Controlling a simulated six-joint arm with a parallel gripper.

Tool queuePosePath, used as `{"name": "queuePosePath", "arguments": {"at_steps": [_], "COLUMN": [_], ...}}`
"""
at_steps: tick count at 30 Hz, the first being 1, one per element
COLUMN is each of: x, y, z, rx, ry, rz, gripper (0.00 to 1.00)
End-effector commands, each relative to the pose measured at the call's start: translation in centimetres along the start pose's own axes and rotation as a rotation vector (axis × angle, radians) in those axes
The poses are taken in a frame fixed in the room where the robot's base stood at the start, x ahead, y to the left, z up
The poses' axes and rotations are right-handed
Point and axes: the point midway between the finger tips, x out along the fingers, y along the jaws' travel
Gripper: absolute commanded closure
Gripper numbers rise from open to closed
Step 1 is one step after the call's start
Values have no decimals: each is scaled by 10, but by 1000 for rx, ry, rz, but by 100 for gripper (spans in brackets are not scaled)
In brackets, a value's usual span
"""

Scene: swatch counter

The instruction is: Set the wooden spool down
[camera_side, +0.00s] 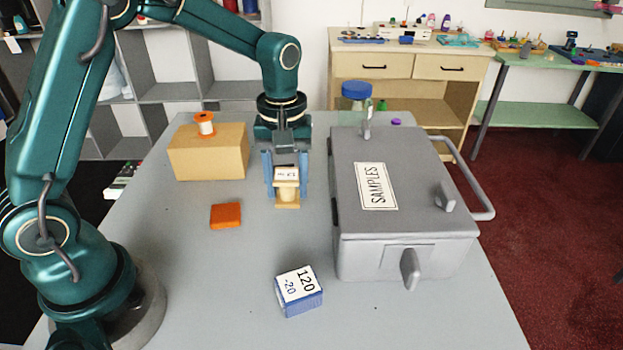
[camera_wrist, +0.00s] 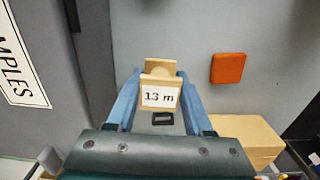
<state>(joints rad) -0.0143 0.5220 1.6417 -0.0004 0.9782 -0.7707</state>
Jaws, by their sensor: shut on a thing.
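The wooden spool (camera_side: 287,188) is pale wood with a white label. It also shows in the wrist view (camera_wrist: 160,76), where the label reads "13 m". My gripper (camera_side: 286,181) points down with its blue fingers shut on the spool, one on each side. In the wrist view my gripper (camera_wrist: 159,97) holds it between the fingertips. The spool is over the grey table (camera_side: 250,255); I cannot tell whether its base touches the top.
The grey "SAMPLES" case (camera_side: 405,185) stands close on the right. A cardboard box (camera_side: 208,157) bearing an orange-and-white spool (camera_side: 204,124) is left. An orange block (camera_side: 226,215) and a blue "120" block (camera_side: 298,291) lie nearer. Table between them is clear. A blue-lidded jar (camera_side: 356,89) stands behind.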

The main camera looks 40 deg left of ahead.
Motion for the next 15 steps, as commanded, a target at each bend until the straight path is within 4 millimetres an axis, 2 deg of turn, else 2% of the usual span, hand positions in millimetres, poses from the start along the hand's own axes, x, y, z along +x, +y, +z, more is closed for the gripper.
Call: {"name": "queuePosePath", "arguments": {"at_steps": [4, 9, 15], "x": [12, 36, 42], "y": [2, 2, 2], "z": [2, 2, 1], "rx": [0, 0, 0], "ry": [-3, -3, 1], "rz": [-3, -3, 1], "gripper": [100, 100, 100]}}
